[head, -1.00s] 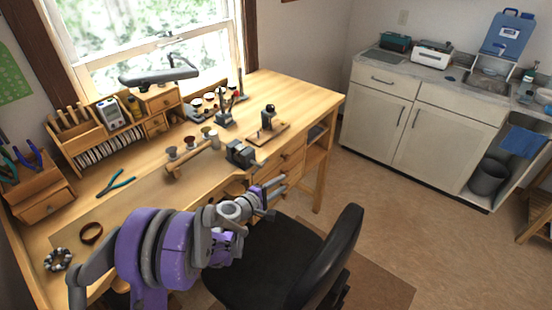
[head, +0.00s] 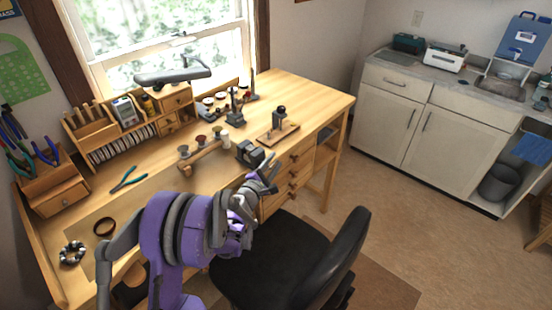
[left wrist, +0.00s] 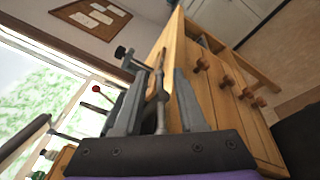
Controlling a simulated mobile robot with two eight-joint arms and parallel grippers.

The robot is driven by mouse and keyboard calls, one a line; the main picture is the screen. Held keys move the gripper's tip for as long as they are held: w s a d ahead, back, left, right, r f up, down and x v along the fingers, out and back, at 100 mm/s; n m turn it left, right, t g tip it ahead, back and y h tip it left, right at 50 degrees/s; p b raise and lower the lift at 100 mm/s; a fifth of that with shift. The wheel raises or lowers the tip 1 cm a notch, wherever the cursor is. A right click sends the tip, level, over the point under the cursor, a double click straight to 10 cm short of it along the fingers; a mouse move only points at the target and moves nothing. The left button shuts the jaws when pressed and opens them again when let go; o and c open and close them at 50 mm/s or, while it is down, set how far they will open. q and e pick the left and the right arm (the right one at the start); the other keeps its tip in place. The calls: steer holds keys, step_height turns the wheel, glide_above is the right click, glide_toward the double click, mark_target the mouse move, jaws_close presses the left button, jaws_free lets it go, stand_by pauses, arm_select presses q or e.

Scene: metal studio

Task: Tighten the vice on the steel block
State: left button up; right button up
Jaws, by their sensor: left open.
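The grey vice (head: 248,153) is at the front edge of the wooden workbench, in the middle of the head view. I cannot make out the steel block or tell how the vice jaws sit on it. My left gripper (head: 268,176) is open, just in front of and slightly right of the vice, close to the bench edge. In the left wrist view its two fingers (left wrist: 159,82) stand apart, with a thin metal rod and the bench's wooden edge showing between them. Whether a finger touches the vice cannot be told. My right gripper is not in view.
A small press-like tool on a wooden board (head: 278,134) stands right of the vice. A wooden rack with small pots (head: 200,158) is to its left. Pliers (head: 128,179) lie further left. A black chair (head: 270,260) stands in front of the drawers (head: 292,170).

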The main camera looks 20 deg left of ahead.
arm_select(q)
steer(key=shift+w+d, duration=0.1)
steer(key=shift+w, duration=0.85)
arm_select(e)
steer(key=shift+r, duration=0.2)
arm_select(q)
steer(key=shift+c, duration=0.2)
jaws_close()
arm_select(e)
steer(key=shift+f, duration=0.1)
